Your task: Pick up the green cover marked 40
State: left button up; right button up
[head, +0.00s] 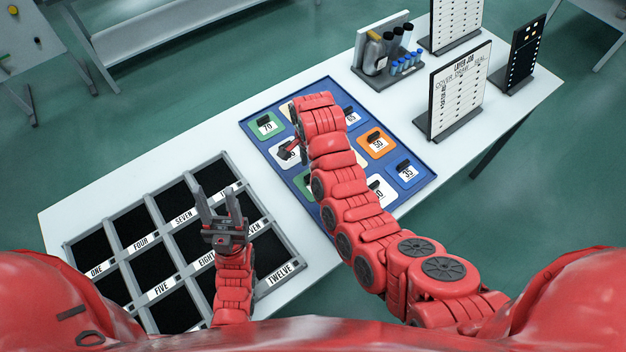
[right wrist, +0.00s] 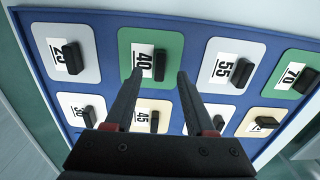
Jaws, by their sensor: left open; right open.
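The green cover marked 40 (right wrist: 124,50) lies in the blue tray, in the top row of the right wrist view, with a black handle beside its number label. My right gripper (right wrist: 160,75) is open and empty, its two fingertips on either side of the cover's lower part in that view; I cannot tell the remaining height. My left gripper (head: 217,193) is open and empty above the black compartment frame.
The blue tray (head: 424,190) holds other covers, including a green one marked 70 (head: 267,125) and an orange one marked 50 (head: 376,144). The compartment frame (head: 110,234) stands to the left. A tube rack (head: 381,66) and a job board (head: 459,92) stand at the back right.

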notch_tip(320, 180, down, 3)
jog(key=shift+d+r+p, duration=0.15)
jog(key=shift+p, duration=0.7)
jog(key=shift+w+f, duration=0.1)
jog(key=shift+f, duration=0.6)
grip_shut()
